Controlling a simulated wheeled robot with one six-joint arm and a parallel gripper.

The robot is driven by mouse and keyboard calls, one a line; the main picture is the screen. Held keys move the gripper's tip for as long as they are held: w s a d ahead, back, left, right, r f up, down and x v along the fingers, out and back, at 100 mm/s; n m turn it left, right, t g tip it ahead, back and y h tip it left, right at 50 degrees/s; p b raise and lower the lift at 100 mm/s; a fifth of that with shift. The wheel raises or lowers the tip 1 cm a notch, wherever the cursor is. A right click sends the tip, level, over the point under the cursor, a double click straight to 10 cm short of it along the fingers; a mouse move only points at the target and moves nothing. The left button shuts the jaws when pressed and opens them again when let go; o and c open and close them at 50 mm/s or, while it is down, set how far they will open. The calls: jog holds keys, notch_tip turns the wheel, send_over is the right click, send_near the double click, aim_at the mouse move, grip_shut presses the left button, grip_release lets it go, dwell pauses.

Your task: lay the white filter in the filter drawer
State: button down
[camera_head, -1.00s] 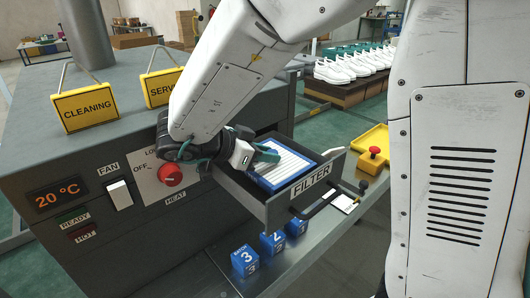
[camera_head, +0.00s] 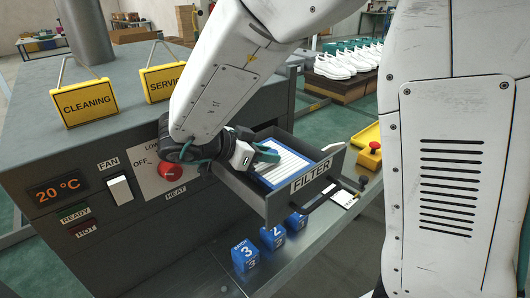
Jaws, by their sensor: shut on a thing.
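The filter drawer (camera_head: 262,204) is pulled out of the grey machine, with a FILTER label on its front. The white filter (camera_head: 287,166), with a blue frame and white pleats, is within the drawer's walls; I cannot tell whether it touches the drawer floor. My gripper (camera_head: 264,156) is over the filter's left part, shut on it. The gripper and arm hide part of the filter and the drawer's back left.
The machine (camera_head: 140,222) carries a fan switch (camera_head: 119,189) and a red knob (camera_head: 171,173). Blue numbered cubes (camera_head: 245,254) stand on the metal shelf below the drawer. Yellow signs (camera_head: 84,104) stand on top.

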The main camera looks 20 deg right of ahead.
jog(key=c, duration=1.1)
grip_release()
